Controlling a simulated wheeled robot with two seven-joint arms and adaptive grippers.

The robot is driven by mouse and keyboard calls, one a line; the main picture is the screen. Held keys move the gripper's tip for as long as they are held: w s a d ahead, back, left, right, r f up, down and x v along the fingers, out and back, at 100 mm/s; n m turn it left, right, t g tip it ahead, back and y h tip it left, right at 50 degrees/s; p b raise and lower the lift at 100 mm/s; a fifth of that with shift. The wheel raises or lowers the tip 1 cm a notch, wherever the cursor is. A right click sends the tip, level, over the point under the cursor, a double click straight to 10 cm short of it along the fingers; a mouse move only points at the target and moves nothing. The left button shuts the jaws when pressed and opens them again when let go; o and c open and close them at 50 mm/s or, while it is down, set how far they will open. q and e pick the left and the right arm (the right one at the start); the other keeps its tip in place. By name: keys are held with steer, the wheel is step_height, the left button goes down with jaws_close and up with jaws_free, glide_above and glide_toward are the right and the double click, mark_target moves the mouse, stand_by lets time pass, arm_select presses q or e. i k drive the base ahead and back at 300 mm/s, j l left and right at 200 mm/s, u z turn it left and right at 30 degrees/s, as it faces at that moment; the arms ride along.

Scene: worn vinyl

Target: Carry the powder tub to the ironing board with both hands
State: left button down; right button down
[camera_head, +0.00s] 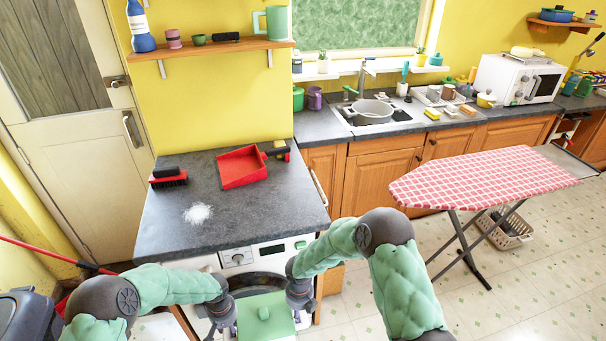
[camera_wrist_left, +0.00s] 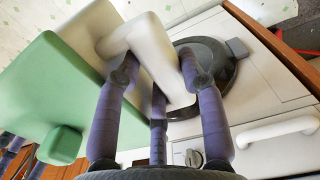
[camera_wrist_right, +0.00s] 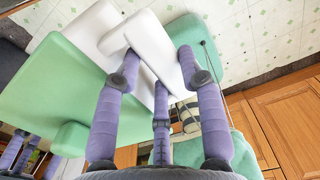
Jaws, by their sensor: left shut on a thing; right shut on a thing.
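The powder tub (camera_head: 265,322), with a green lid and white sides, is low in front of the washing machine, cut off by the bottom edge of the head view. My left gripper (camera_head: 226,318) is shut on the tub's white handle on the left side; the handle (camera_wrist_left: 150,50) shows between the fingers in the left wrist view. My right gripper (camera_head: 302,302) is shut on the white handle (camera_wrist_right: 150,50) on the other side. The tub's underside is hidden. The ironing board (camera_head: 490,178), with a red-and-white checked cover, stands to the right, apart from the tub.
A dark counter (camera_head: 240,215) over the washing machine (camera_head: 265,258) holds a red dustpan (camera_head: 241,168), a brush (camera_head: 168,178) and spilled white powder (camera_head: 197,213). A laundry basket (camera_head: 507,230) stands under the ironing board. Open floor (camera_head: 530,290) lies in front of the board.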

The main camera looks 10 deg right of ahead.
mark_target(490, 175)
steer(key=l, duration=2.8)
steer(key=i+l, duration=0.15)
steer(key=l, duration=2.65)
